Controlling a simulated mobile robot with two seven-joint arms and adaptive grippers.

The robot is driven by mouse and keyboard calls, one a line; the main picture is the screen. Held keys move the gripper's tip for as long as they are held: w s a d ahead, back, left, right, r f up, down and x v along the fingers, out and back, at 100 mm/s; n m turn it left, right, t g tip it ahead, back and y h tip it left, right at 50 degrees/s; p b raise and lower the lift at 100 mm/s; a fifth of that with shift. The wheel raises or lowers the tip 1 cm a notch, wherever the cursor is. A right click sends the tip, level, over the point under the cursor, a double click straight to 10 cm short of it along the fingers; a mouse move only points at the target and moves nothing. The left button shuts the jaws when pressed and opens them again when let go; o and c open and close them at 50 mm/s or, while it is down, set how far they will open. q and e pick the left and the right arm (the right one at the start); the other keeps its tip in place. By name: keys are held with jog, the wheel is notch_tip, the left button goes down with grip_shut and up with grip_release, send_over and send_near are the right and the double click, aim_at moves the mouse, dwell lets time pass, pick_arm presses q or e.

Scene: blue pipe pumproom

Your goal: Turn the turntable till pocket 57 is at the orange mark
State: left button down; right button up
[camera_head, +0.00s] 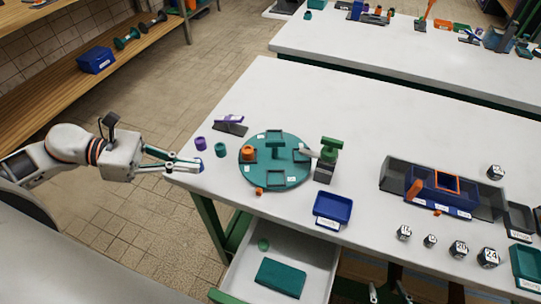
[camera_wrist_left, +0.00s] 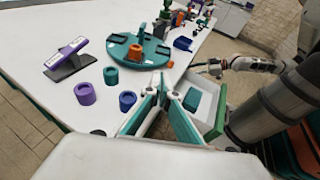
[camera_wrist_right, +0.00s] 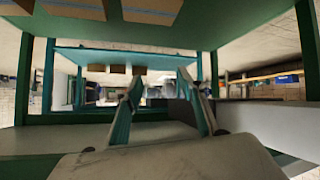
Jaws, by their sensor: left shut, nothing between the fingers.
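The turntable (camera_head: 290,178) is a round teal disc on the white table, with several raised pockets and small white labels too small to read. It also shows in the left wrist view (camera_wrist_left: 120,42). An orange ring-shaped piece (camera_head: 247,153) sits on its left side. A small orange block, seemingly the orange mark (camera_head: 259,191), lies at its front rim. My left gripper (camera_head: 198,166) is shut and empty at the table's left edge, apart from the turntable. My right gripper (camera_head: 388,291) is open and empty, low by the table's front; the right wrist view (camera_wrist_right: 160,76) shows the underside structure.
A green-topped device (camera_head: 328,158) adjoins the disc's right side. A blue tray (camera_head: 332,208) and open drawer (camera_head: 310,254) are in front.

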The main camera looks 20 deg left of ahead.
aim_at(252, 178)
pick_arm(q)
jog(key=shift+w+d, duration=0.15)
jog(key=shift+w, duration=0.05)
jog(key=shift+w+d+f+m, duration=0.1)
jog(key=shift+d+m, duration=0.05)
jog(key=shift+m, duration=0.15)
jog(key=b+x, duration=0.1)
jog(key=x, duration=0.3)
jog(key=shift+d+f, duration=0.1)
jog(key=x, duration=0.2)
jog(key=b+x, duration=0.1)
jog(key=x, duration=0.3)
jog(key=shift+w+d+r, duration=0.1)
jog(key=shift+d+r, duration=0.15)
jog(key=shift+d, duration=0.2)
jog(key=shift+w+d, duration=0.3)
jog(key=shift+d, duration=0.6)
jog(key=shift+w+d, duration=0.1)
jog(key=shift+d, duration=0.15)
pick_arm(e)
jog(key=f, duration=0.2)
jog(key=shift+s+f, duration=0.35)
jog(key=shift+s, duration=0.05)
jog(key=shift+d, duration=0.1)
